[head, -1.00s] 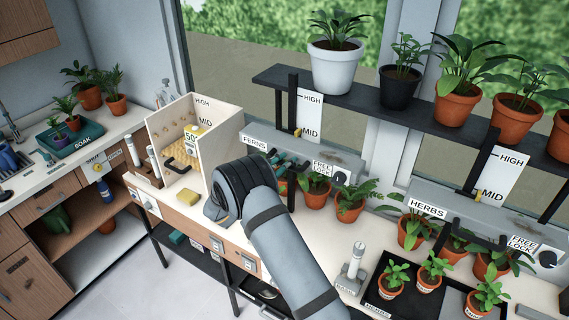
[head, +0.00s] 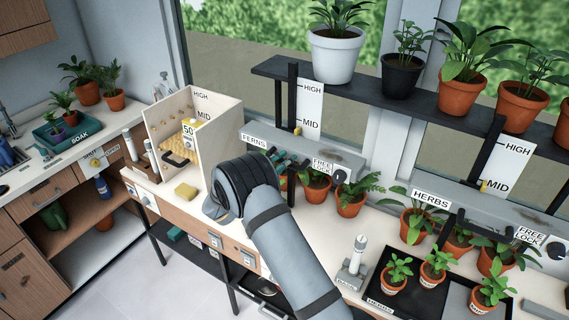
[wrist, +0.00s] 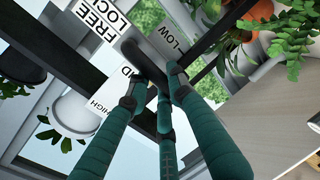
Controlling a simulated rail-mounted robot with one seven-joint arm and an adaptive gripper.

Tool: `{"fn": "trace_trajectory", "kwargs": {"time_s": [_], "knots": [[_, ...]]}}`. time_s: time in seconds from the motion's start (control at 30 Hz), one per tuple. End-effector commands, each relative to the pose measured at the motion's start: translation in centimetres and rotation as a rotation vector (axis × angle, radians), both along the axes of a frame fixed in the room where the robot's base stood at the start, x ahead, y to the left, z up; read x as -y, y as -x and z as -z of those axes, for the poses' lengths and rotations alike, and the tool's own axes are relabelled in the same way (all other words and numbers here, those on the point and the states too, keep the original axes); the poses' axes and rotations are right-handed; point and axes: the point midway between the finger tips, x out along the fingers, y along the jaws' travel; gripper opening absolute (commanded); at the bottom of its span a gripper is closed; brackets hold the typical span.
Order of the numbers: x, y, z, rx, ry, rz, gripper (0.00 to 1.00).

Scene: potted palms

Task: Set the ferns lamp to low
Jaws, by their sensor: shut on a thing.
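The ferns lamp (head: 318,151) is a grey bar with a FERNS label (head: 254,139), hanging over potted ferns below the dark shelf. Its yellow pointer (head: 298,131) sits slightly below MID on the white scale (head: 311,105); LOW is hidden in the head view. The black lock knob (head: 340,177) is beside the FREE/LOCK label (head: 322,165). My gripper (wrist: 155,75), with teal fingers, is shut on a dark handle (wrist: 138,55) by the lamp. In the wrist view, LOW, MID and HIGH appear upside down.
Potted ferns (head: 351,203) stand close under the lamp. The herbs lamp (head: 490,212) is to the right, above a black tray (head: 373,287) of small pots.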

Motion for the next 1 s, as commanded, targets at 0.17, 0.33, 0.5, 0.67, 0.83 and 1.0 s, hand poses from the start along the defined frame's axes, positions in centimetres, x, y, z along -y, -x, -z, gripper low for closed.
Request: {"fn": "trace_trajectory", "kwargs": {"time_s": [0.17,0.33,0.5,0.67,0.83,1.0], "knots": [[0.0,0.1,4.3,-0.005,0.001,-0.001,0.00],[-0.1,0.1,7.0,-0.005,0.000,-0.002,0.00],[0.0,0.1,9.4,-0.005,0.001,-0.001,0.00],[0.0,0.1,10.5,-0.004,0.000,0.000,0.00],[0.0,0.2,10.6,-0.007,0.001,0.000,0.00],[0.0,0.2,10.7,-0.011,0.001,0.001,0.00]]}}
